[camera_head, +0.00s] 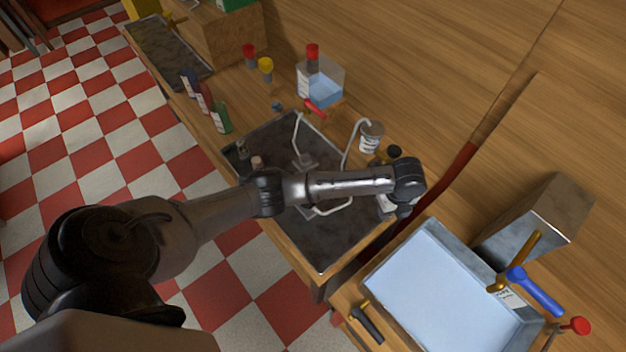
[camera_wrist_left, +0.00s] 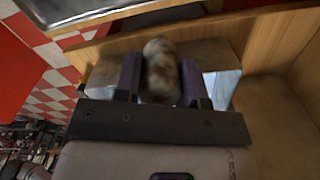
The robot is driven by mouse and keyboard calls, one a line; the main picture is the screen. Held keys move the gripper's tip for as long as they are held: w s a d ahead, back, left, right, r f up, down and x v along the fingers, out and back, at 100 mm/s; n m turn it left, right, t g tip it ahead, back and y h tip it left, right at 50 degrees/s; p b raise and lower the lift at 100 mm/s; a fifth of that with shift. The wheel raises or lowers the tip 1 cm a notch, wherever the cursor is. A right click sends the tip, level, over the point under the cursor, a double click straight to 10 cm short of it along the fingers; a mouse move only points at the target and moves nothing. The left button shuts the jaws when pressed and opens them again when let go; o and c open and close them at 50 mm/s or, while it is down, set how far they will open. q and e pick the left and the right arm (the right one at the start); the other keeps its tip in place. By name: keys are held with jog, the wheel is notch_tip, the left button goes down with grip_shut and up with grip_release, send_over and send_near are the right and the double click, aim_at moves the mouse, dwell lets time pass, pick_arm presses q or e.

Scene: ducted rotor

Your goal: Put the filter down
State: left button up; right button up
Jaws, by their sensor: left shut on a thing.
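The filter appears to be the mottled grey-brown, round-ended cylinder (camera_wrist_left: 160,62) in the left wrist view. My left gripper (camera_wrist_left: 160,82) is shut on it, with one dark finger on each side. In the head view my left arm comes in from the left and reaches over the dark tray (camera_head: 345,240). Its wrist ends near the tray's right side. The fingers and the filter are mostly hidden there. I cannot tell whether the filter touches a surface. My right gripper is in neither view.
A pale-blue basin (camera_head: 430,290) stands at the lower right, with a metal block (camera_head: 540,225) beside it. A labelled can (camera_head: 371,136) and a clear container of blue liquid (camera_head: 322,88) stand behind the tray. Bare wooden bench (camera_head: 440,85) lies at the upper right.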

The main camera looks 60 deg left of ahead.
pick_arm(q)
jog(key=shift+a+f+b, duration=0.3)
jog(key=shift+a+f, duration=2.4)
jog(key=shift+a, duration=0.15)
jog(key=shift+a+f+b, duration=0.25)
jog(key=shift+a+f, duration=2.4)
jog(key=shift+a, duration=0.15)
jog(key=shift+f, duration=0.15)
jog(key=o, duration=0.9)
